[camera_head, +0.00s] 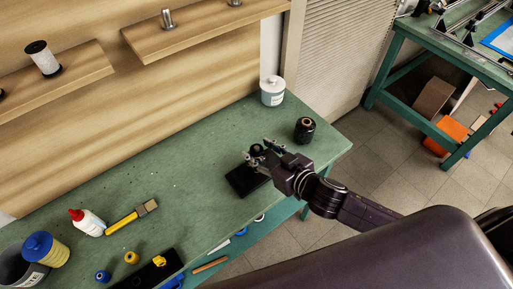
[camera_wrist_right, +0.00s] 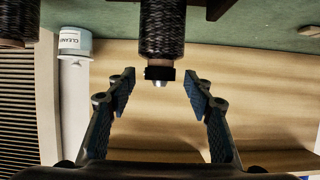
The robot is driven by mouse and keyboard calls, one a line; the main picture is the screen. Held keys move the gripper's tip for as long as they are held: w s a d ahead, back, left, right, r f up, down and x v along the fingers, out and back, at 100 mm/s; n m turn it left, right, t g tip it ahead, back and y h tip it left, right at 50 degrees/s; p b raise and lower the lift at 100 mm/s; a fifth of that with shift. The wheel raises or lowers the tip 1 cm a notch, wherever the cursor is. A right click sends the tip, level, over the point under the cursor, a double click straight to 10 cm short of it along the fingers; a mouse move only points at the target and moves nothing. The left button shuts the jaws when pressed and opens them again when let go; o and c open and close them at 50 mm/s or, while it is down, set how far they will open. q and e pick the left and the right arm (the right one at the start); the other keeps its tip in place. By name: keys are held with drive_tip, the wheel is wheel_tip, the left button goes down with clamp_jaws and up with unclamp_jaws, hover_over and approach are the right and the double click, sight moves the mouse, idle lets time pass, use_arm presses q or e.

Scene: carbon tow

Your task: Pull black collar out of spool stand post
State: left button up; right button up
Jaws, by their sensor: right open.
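The spool stand is on the green table, with its dark square base (camera_head: 243,183) under my right gripper (camera_head: 257,150). In the right wrist view, which is upside down, a black woven spool (camera_wrist_right: 162,28) sits on the stand's post. The black collar (camera_wrist_right: 160,74) is around the post at the spool's end, and the metal post tip (camera_wrist_right: 160,84) sticks out past it. My right gripper (camera_wrist_right: 160,78) is open, with one finger on each side of the collar and a visible gap on both sides. My left gripper is not in view.
A second black spool (camera_head: 305,130) and a white cleaner tub (camera_head: 272,92) stand near the table's far right end. A glue bottle (camera_head: 87,222), a brush (camera_head: 132,217) and a yellow-blue container (camera_head: 45,249) are at left. The table's middle (camera_head: 180,170) is mostly clear.

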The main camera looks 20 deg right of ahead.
drive_tip(key=c, duration=1.3)
drive_tip(key=shift+r, duration=0.2)
